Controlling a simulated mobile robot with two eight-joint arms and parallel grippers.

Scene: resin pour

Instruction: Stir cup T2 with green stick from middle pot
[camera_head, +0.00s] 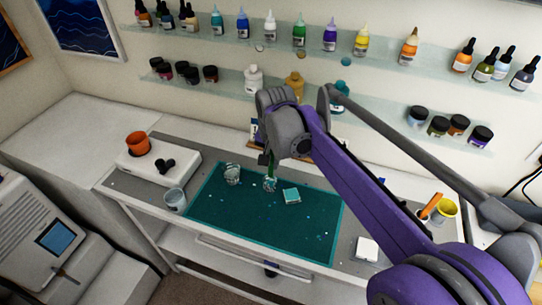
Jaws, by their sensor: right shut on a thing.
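My right gripper (270,152) hangs over the teal mat (310,235), at the end of the purple arm that comes in from the right. It is shut on a thin green stick (271,166) that points down. Just below is a small clear cup (270,184) on the mat; the stick's lower end is at the cup, and I cannot tell how deep it reaches. A second cup (232,174) stands to its left, and a third cup (175,198) stands at the mat's left edge. No label is readable, so I cannot tell which is T2. My left gripper is not in view.
A yellow pot (446,210) stands at the right. Shelves of bottles line the wall. The mat's front is largely clear.

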